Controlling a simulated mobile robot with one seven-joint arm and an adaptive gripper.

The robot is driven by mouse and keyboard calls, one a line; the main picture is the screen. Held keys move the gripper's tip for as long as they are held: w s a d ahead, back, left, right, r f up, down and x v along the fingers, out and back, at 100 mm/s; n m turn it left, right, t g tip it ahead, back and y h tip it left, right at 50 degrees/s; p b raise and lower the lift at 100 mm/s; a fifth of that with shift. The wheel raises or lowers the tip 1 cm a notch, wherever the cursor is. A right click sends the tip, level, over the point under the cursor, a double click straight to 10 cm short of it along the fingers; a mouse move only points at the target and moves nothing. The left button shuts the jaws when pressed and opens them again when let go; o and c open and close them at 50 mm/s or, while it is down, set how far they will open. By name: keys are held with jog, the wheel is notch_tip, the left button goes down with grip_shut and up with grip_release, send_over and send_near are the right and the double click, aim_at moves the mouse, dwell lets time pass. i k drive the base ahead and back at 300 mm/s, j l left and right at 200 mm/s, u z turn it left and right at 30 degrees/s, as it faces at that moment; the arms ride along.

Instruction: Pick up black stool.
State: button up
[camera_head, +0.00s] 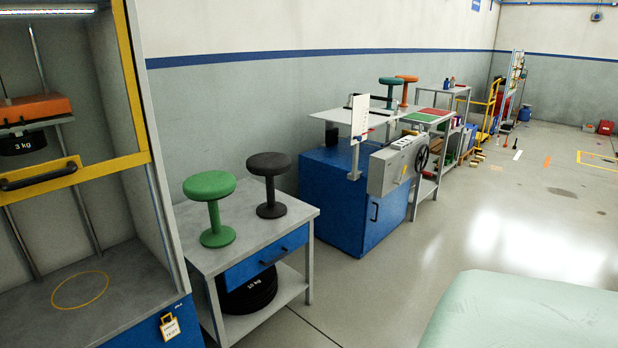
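The black stool (269,184) stands upright on a grey table (284,231) at the left of the camera_head view. It has a round seat, a thin post and a round foot. A green stool (210,207) of like shape stands upright just left of it, nearer the camera. The two seats are close, with a small gap between them. The black stool stands near the back of the tabletop. My gripper is not in view.
A yellow-framed test cabinet (140,80) stands at the left, with an orange weight part (35,108) inside. A blue machine (345,200) stands right of the table. A pale green rounded surface (525,312) fills the lower right. Floor between is clear.

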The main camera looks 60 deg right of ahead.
aim_at(268, 165)
jog(key=z, duration=1.4)
jog(key=i+l, duration=0.2)
jog(key=i+l+u, duration=0.15)
jog(key=l, duration=0.3)
jog(key=i+l, duration=0.3)
jog(key=i+l+u, duration=0.1)
jog(key=l, duration=0.25)
jog(key=i+l+u, duration=0.1)
jog(key=i+l, duration=0.4)
jog(key=l, duration=0.25)
jog(key=i+l+u, duration=0.15)
jog(key=l, duration=0.2)
jog(key=i+l, duration=0.15)
jog(key=l, duration=0.25)
jog(key=i+l, duration=0.1)
jog(key=i, duration=0.2)
jog(key=i+l+u, duration=0.15)
jog(key=i+j, duration=0.05)
jog(key=i, duration=0.05)
